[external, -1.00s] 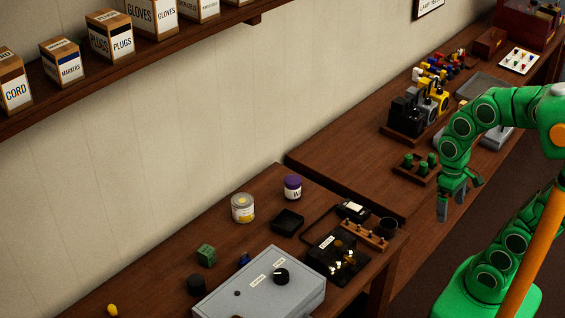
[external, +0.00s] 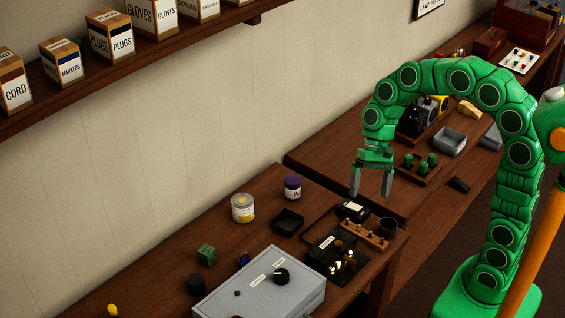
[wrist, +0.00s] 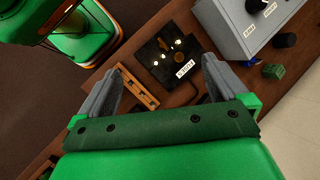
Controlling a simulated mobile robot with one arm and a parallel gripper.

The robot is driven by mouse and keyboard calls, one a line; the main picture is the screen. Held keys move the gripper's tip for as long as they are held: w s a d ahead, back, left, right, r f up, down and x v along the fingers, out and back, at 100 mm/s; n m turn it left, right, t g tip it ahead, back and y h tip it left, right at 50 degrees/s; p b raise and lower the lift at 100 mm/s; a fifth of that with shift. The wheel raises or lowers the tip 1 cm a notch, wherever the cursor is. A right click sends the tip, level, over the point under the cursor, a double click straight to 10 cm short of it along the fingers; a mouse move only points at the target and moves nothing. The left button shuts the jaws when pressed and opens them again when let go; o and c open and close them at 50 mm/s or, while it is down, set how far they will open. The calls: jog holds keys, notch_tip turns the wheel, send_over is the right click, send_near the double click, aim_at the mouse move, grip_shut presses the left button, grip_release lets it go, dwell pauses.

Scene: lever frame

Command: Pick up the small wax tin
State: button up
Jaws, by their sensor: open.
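A small white tin with a purple lid (external: 292,187) stands upright at the back of the near bench, by the wall; the visible part of its label starts with W.
A small black tray (external: 287,221) sits just in front of the tins. A grey box with a knob (external: 262,284), a black panel with bulbs (external: 337,258) and a wooden rack (external: 365,236) stand nearer the front. A green cube (external: 206,255) lies left.

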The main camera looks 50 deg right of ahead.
jog(key=w+a+f+m+y, duration=0.2)
jog(key=w+a+m+y, duration=0.15)
jog(key=w, duration=0.95)
jog(key=m+t+y, duration=0.2)
jog(key=m+y, duration=0.3)
jog(key=m, duration=0.3)
send_near(235, 213)
jog(key=shift+s+d+r, duration=0.6)
jog(key=shift+d+r, duration=0.1)
jog(key=shift+r, duration=0.2)
jog(key=shift+w+f, duration=0.25)
jog(key=shift+f, duration=0.1)
jog(key=shift+w+f+x, duration=0.1)
jog(key=shift+w+x, duration=0.1)
jog(key=shift+x, duration=1.7)
jog(key=shift+w+f+x, duration=0.1)
jog(key=shift+w+x, duration=0.05)
jog(key=shift+x, duration=1.8)
jog(key=shift+d, duration=0.1)
jog(key=c, duration=1.1)
